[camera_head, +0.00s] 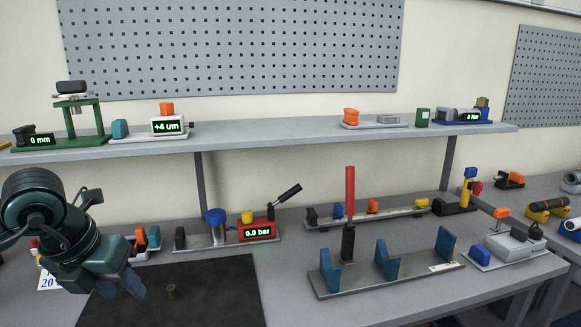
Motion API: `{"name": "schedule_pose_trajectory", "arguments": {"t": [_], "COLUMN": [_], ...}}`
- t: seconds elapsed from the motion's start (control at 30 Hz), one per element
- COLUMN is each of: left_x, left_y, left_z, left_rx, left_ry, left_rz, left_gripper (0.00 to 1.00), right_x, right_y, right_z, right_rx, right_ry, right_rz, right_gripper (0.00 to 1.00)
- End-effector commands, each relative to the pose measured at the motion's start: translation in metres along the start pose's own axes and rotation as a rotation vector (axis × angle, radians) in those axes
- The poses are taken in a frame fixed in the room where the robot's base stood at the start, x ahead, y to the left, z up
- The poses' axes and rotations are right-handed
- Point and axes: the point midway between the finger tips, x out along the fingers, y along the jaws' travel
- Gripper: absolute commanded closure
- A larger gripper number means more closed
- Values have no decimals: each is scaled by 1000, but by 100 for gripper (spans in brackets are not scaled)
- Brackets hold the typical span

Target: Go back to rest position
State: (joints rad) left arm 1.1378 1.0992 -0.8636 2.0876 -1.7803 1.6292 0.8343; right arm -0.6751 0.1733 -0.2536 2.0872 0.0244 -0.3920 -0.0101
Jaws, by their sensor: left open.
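My left gripper (133,284) comes in from the left edge, dark green with blue-grey fingertips. It is open and appears empty, above the left edge of a black mat (215,300) on the table. A small brass-coloured cylinder (171,292) stands on the mat to the right of the fingertips, apart from them. My right gripper is not in view.
A red gauge box (257,231) reading 0.0 bar stands behind the mat. A grey base with blue V-supports (387,262) and a red-handled lever (350,190) stand right. A shelf (260,132) with measuring devices spans above. The mat's right part is clear.

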Motion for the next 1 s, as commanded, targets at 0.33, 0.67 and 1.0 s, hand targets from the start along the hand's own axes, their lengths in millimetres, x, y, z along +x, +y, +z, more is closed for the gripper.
{"name": "schedule_pose_trajectory", "arguments": {"t": [0.33,0.67,1.0], "left_x": [36,12,173], "left_y": [-173,-229,-124], "left_z": [-68,-46,-107], "left_rx": [21,-836,-2256], "left_ry": [228,223,78], "left_rz": [-858,-1715,-1423], "left_gripper": [60,60,60], "right_x": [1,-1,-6], "right_y": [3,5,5], "right_z": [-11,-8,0], "right_rx": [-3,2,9], "right_ry": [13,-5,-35], "right_rz": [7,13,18], "right_gripper": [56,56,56]}}
